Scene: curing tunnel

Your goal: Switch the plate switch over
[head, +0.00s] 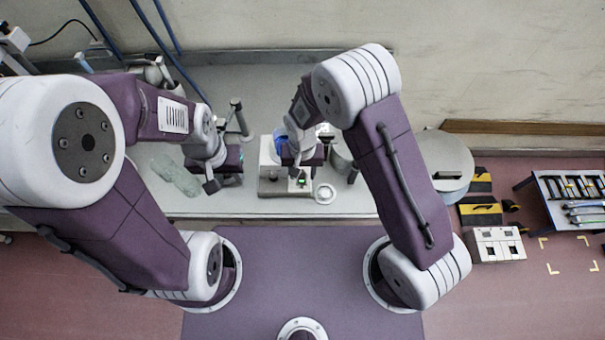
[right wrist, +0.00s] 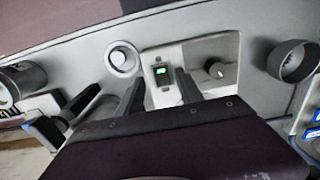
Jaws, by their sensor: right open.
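The plate switch (right wrist: 161,71) is a small rocker with a lit green face, set in a dark frame on the front of a pale hot plate unit (right wrist: 196,52). In the head view its green light (head: 302,181) shows at the unit's front edge. My right gripper (head: 300,168) is over the unit. In the right wrist view its two dark fingers (right wrist: 159,90) are apart and empty, with the switch seen between them. I cannot tell how far above it they are. My left gripper (head: 224,176) hangs over the bench to the left; its jaw opening is unclear.
A round knob (right wrist: 215,68) sits beside the switch on the unit. A white ring-shaped dish (head: 325,193) stands to the unit's right. A blue vessel (head: 280,139) is behind my right gripper. A crumpled glove-like item (head: 175,175) lies at left. A large round drum (head: 444,160) stands right.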

